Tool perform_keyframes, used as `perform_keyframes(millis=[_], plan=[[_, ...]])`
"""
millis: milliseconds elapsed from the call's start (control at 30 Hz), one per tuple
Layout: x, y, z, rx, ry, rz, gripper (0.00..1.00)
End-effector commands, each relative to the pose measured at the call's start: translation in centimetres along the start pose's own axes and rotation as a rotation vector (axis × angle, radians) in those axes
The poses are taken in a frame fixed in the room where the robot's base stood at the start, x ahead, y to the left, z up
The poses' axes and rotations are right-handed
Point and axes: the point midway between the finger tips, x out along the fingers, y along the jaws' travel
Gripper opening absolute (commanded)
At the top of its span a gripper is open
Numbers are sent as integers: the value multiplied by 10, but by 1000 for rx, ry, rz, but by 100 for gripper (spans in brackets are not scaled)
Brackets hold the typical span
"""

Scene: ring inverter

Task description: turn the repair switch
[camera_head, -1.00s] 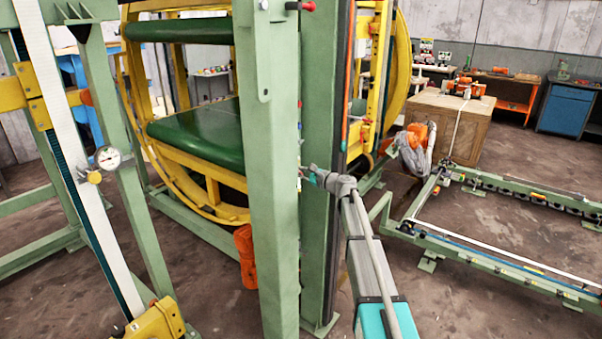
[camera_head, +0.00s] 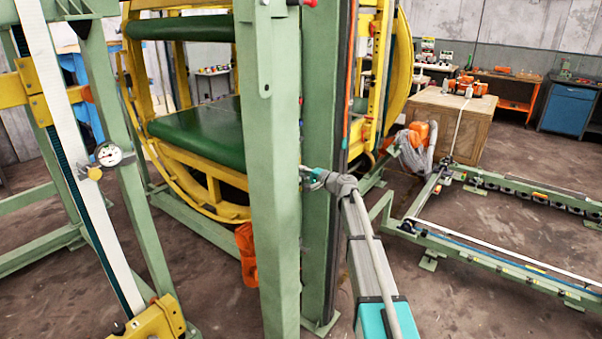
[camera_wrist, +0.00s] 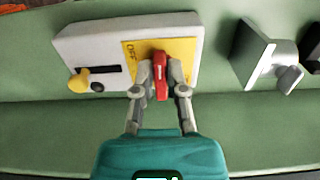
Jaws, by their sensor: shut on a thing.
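In the wrist view, a white switch box (camera_wrist: 108,40) is mounted on the green post. It carries a yellow plate (camera_wrist: 183,47) marked OFF near its left edge, and a red switch handle (camera_wrist: 161,82) stands in front of the plate. My gripper (camera_wrist: 161,78) has its two grey fingers on either side of the red handle and is shut on it. The handle lies roughly upright in the picture; its pivot is partly hidden by the fingers. In the head view, my gripper (camera_head: 312,178) reaches behind the green post (camera_head: 268,170), which hides the switch box and fingertips.
A yellow knob (camera_wrist: 78,81) sits at the box's left end by a dark slot. A grey metal bracket with a wing-like knob (camera_wrist: 285,78) stands right of the box.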

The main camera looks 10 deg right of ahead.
Motion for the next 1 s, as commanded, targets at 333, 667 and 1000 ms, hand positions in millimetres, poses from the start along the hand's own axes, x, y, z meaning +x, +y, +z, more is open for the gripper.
perform_keyframes(millis=[333,667,1000], plan=[[0,1,0,-35,0,1,0],[0,1,0,-33,0,1,41],[0,0,0,-32,0,0,51]])
